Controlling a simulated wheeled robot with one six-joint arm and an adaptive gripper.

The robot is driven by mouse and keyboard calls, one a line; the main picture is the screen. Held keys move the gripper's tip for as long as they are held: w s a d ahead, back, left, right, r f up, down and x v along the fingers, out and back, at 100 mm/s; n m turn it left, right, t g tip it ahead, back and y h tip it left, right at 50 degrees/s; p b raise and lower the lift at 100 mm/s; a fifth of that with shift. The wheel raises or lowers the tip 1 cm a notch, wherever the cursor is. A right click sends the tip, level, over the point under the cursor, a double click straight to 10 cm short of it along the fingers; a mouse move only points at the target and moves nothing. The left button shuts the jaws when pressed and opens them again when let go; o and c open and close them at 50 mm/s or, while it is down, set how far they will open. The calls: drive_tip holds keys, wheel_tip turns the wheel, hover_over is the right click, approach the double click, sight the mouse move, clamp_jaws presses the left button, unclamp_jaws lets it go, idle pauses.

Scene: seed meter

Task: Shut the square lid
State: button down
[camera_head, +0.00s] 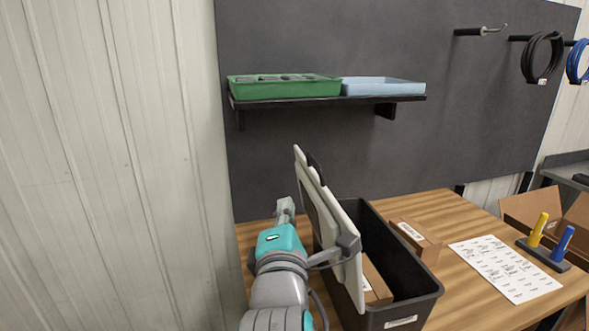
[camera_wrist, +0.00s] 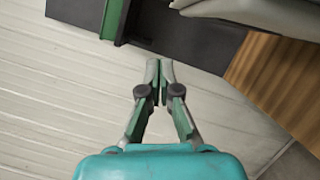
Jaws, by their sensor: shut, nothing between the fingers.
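A pale upright panel with a dark face (camera_head: 325,215), which looks like the square lid standing open, is seen nearly edge-on in the head view. A grey block sits on its lower right edge. My gripper (camera_head: 285,208) is to the left of the panel, beyond my teal wrist, and looks apart from it. In the wrist view my gripper (camera_wrist: 160,75) has its fingertips together with nothing between them. A pale grey rounded part (camera_wrist: 255,12) shows at the top right there; I cannot tell whether it is the lid. The panel's hinge and its far side are hidden.
A black bin (camera_head: 413,283) with cartons stands on the wooden table (camera_head: 445,205), right of the panel. A shelf above holds a green tray (camera_head: 285,91) and a blue tray (camera_head: 382,89). A ribbed pale wall (camera_head: 110,160) is close on the left.

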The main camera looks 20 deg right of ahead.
drive_tip(key=w+d+r, duration=0.2)
drive_tip(key=w+d, duration=0.4)
drive_tip(key=w, duration=0.3)
drive_tip(key=shift+w+d+r, duration=0.2)
drive_tip(key=shift+d+r, duration=0.05)
drive_tip(key=shift+r, duration=0.1)
drive_tip(key=shift+d, duration=0.15)
